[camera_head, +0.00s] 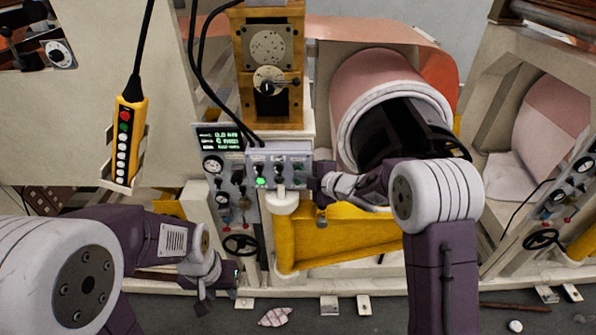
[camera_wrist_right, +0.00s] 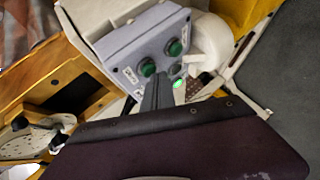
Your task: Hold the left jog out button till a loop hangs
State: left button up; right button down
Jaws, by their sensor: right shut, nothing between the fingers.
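A grey control box (camera_head: 280,160) with green buttons and small switches stands at the middle of the head view, its left green light (camera_head: 261,182) lit. In the right wrist view the same box (camera_wrist_right: 120,50) shows two dark green buttons and a bright green light (camera_wrist_right: 179,84). My right gripper (camera_head: 318,178) is shut and empty, at the box's right side; its fingers (camera_wrist_right: 157,92) point at the box's button face in the wrist view. I cannot tell whether they touch it. The labels are too small to read. My left gripper (camera_head: 232,272) is low and left, away from the box.
A pink copper roll (camera_head: 375,78) sits behind my right arm, with orange foil (camera_head: 443,75) beside it. No hanging loop is clear to me. A yellow pendant (camera_head: 124,140) hangs at left. A green-text display (camera_head: 219,138) and a yellow beam (camera_head: 340,240) are near the box.

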jog(key=shift+s, duration=0.5)
jog(key=s+b, duration=0.3)
jog(key=s, duration=0.2)
dwell(0.4)
